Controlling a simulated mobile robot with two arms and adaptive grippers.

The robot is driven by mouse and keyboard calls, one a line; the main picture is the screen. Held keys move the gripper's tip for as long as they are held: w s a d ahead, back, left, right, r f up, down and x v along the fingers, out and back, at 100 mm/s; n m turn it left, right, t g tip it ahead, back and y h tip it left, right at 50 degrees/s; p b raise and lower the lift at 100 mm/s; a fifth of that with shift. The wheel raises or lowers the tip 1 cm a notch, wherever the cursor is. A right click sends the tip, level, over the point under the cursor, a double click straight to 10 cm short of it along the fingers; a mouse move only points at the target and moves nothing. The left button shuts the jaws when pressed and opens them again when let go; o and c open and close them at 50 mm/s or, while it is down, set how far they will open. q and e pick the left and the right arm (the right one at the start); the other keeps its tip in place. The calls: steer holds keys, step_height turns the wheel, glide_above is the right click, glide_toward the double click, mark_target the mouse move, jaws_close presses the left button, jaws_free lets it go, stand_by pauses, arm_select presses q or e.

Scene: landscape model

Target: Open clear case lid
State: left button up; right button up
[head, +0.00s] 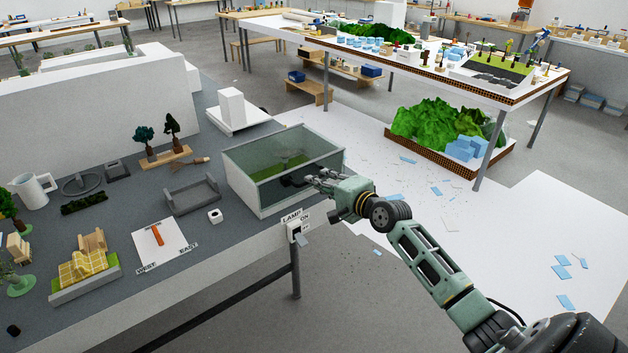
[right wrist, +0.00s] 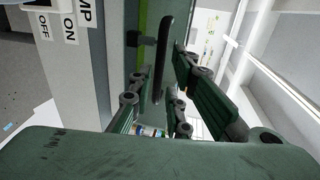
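The clear case (head: 240,178) stands at the right edge of the grey table, with glass panels in a pale frame and a green model piece inside. Its glass lid (head: 262,143) looks closed on top. My right gripper (head: 316,180) is at the case's front right side. In the right wrist view, a dark bar-shaped handle (right wrist: 163,55) stands between the two parted fingers of the right gripper (right wrist: 160,92). I see a gap on each side of the handle; contact is not visible. My left gripper is not in view.
A lamp switch (head: 296,230) with ON and OFF labels is on the table edge just below the case.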

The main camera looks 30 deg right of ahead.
steer(key=shift+x, duration=1.8)
steer(key=shift+d+f, duration=0.1)
steer(key=shift+c, duration=0.5)
jaws_close()
